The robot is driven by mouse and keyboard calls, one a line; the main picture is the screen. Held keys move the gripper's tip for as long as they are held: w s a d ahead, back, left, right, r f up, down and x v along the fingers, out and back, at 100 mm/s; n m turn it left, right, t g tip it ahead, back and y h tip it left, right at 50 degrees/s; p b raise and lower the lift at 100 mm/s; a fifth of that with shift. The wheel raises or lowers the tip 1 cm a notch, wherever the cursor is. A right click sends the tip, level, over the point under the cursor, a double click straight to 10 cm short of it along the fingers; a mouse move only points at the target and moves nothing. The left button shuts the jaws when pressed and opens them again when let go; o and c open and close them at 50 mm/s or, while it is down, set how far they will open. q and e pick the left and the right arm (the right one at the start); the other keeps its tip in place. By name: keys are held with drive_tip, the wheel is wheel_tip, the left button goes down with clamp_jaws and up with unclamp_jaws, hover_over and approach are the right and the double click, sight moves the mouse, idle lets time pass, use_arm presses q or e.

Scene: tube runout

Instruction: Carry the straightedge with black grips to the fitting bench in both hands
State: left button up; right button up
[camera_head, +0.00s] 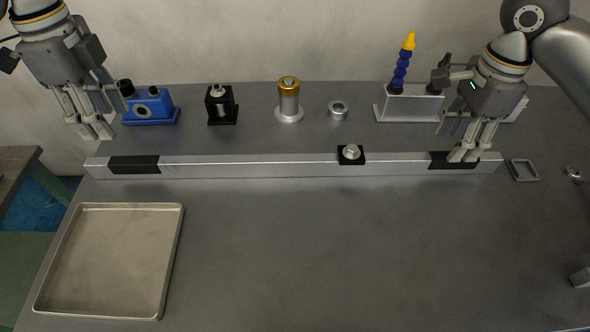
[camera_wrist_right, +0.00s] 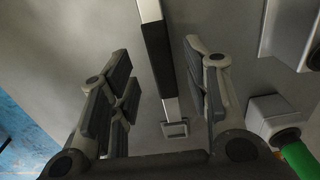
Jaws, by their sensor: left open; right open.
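The straightedge (camera_head: 250,165) is a long silver bar lying across the grey table, with a black grip near each end. Its left black grip (camera_head: 134,164) is bare. My left gripper (camera_head: 93,132) is open and empty, above and a little left of that grip. My right gripper (camera_head: 470,157) is open at the right black grip (camera_head: 440,161). In the right wrist view the black grip (camera_wrist_right: 157,50) runs between the spread fingers of my right gripper (camera_wrist_right: 163,90), with gaps to both sides. I cannot tell how far above it the fingertips are.
A black block with a round knob (camera_head: 350,153) sits at the bar. Behind stand a blue device (camera_head: 150,107), a black fixture (camera_head: 221,105), a gold-topped cylinder (camera_head: 289,100), a ring (camera_head: 338,109) and a block with a blue hose (camera_head: 400,104). An empty tray (camera_head: 175,245) lies front left.

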wheel_tip(320, 180, up, 6)
drive_tip(key=shift+r, duration=0.2)
idle(0.3)
idle(0.5)
